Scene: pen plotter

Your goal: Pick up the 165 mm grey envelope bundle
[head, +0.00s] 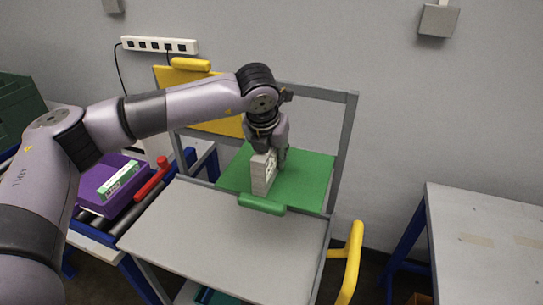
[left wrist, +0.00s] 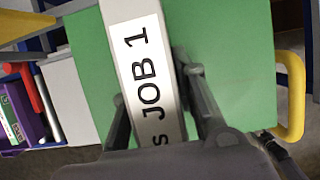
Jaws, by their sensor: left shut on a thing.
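The grey envelope bundle (head: 262,173) stands upright over the green board (head: 312,178) at the back of the grey cart. My left gripper (head: 268,147) is shut on it from above. In the left wrist view the bundle (left wrist: 140,50) shows a white label reading "JOB 1", and it lies between the two fingers of my left gripper (left wrist: 155,105). I cannot tell whether its bottom touches the green board. My right gripper is not in view.
The grey cart top (head: 230,232) in front is bare. A purple bin (head: 108,185) with a labelled green item and a red handle (head: 153,178) are at left. A yellow handle (head: 350,262) sticks out at right. A grey table (head: 485,240) stands further right.

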